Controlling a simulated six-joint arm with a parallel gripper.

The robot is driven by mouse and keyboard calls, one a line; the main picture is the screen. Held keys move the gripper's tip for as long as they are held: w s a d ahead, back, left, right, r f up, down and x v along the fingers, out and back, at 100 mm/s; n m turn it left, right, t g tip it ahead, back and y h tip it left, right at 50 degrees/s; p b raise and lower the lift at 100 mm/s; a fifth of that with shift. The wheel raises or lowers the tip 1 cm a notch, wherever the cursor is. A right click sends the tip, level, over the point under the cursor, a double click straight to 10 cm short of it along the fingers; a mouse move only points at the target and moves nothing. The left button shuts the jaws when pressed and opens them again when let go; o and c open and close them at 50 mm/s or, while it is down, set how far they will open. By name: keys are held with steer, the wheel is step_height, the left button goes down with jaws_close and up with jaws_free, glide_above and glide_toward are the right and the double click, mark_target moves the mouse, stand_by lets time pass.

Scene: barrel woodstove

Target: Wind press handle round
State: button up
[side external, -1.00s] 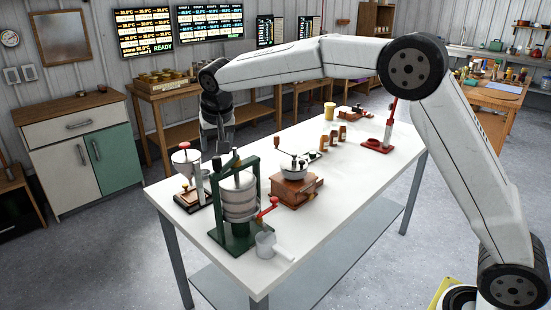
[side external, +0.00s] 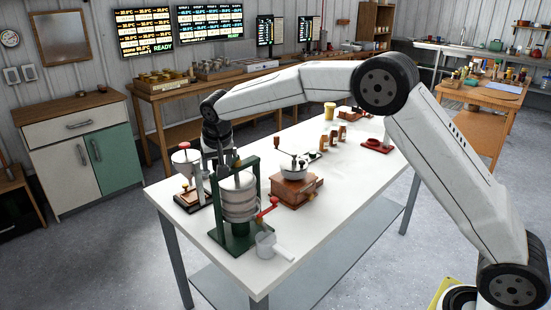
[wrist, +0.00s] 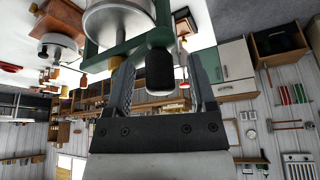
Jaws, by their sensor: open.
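The press (side external: 238,200) stands at the near left of the white table, with a green frame and a ribbed silver drum. My gripper (side external: 222,162) is low behind the top of the press, its tips partly hidden by the frame. In the wrist view, the press drum (wrist: 118,22) and green frame (wrist: 128,52) are at the top. A dark rounded handle grip (wrist: 160,70) lies between the two spread fingers of my gripper (wrist: 162,75). Gaps show on both sides of the grip, so the fingers do not close on it. The rest of the handle is mostly hidden.
A white-hopper device (side external: 186,160) stands just left of the press. A red crank (side external: 267,207) and a metal pot (side external: 266,244) are at its front right. A wooden grinder (side external: 296,188) stands to its right. The table's right front area is bare.

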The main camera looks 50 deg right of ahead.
steer(key=shift+c, duration=0.2)
jaws_close()
stand_by(1.1)
